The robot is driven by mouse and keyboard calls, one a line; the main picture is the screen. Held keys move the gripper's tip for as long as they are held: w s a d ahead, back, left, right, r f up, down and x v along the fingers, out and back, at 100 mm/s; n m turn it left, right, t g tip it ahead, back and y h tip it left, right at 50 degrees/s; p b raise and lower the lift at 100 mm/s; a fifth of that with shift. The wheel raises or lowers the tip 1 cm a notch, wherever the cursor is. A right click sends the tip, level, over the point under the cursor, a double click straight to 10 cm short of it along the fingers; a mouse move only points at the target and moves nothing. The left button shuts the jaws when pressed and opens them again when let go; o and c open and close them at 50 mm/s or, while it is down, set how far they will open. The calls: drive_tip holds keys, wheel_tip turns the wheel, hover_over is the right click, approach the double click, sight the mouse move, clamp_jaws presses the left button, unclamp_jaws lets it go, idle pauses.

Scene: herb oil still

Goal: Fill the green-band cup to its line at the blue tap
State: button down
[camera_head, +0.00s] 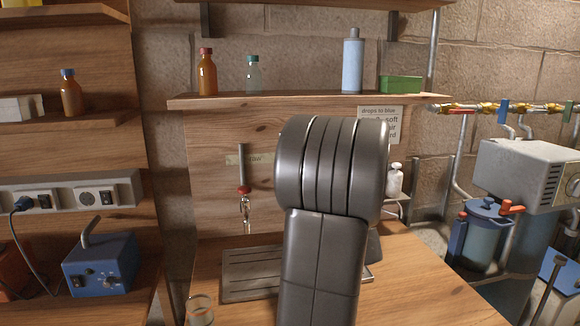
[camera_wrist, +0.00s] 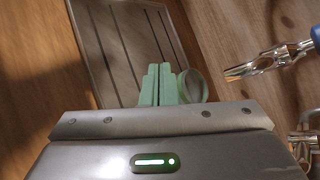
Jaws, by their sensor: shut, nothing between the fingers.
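My gripper (camera_wrist: 158,72) shows in the wrist view with its pale green fingers shut and nothing between them. Right beside the fingers is a round, green-edged thing (camera_wrist: 193,86), probably the green-band cup; its lower part is hidden, and I cannot tell whether the fingers touch it or how full it is. A clear tap spout (camera_wrist: 262,64) with a blue end (camera_wrist: 316,36), seemingly the blue tap, is at the upper right. In the head view my arm hides the gripper, the cup and the blue tap. A red-collared tap (camera_head: 244,190) shows left of the arm.
A slatted drip tray (camera_head: 245,284) lies on the bench, partly behind my arm; it also shows in the wrist view (camera_wrist: 105,40). A glass with an orange-brown band (camera_head: 201,310) stands at the front left. Bottles line the shelf (camera_head: 300,99) above. Bare bench lies right of my arm.

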drive_tip(key=w+r+n+h+p, duration=0.3)
drive_tip(key=r+n, duration=0.6)
drive_tip(key=r, duration=0.4)
drive_tip(key=w+r+n+t+h+p, duration=0.1)
drive_tip(key=w+r+n+h+p, duration=0.3)
drive_tip(key=r+n, duration=0.5)
wheel_tip(320, 180, up, 5)
drive_tip(key=shift+w+d+r+h+p, duration=0.1)
drive_tip(key=shift+w+d+h+p, duration=0.3)
drive_tip(key=shift+p, duration=0.75)
drive_tip(key=shift+s+a, duration=0.2)
drive_tip(key=p+x, duration=0.2)
drive_tip(key=x, duration=0.8)
drive_tip(key=shift+w+d, duration=0.1)
drive_tip(key=shift+w, duration=0.05)
wheel_tip(320, 180, down, 3)
drive_tip(key=shift+r, duration=0.15)
drive_tip(key=shift+f+p, duration=0.3)
drive_tip(key=shift+f, duration=0.35)
drive_tip(key=shift+f, duration=0.1)
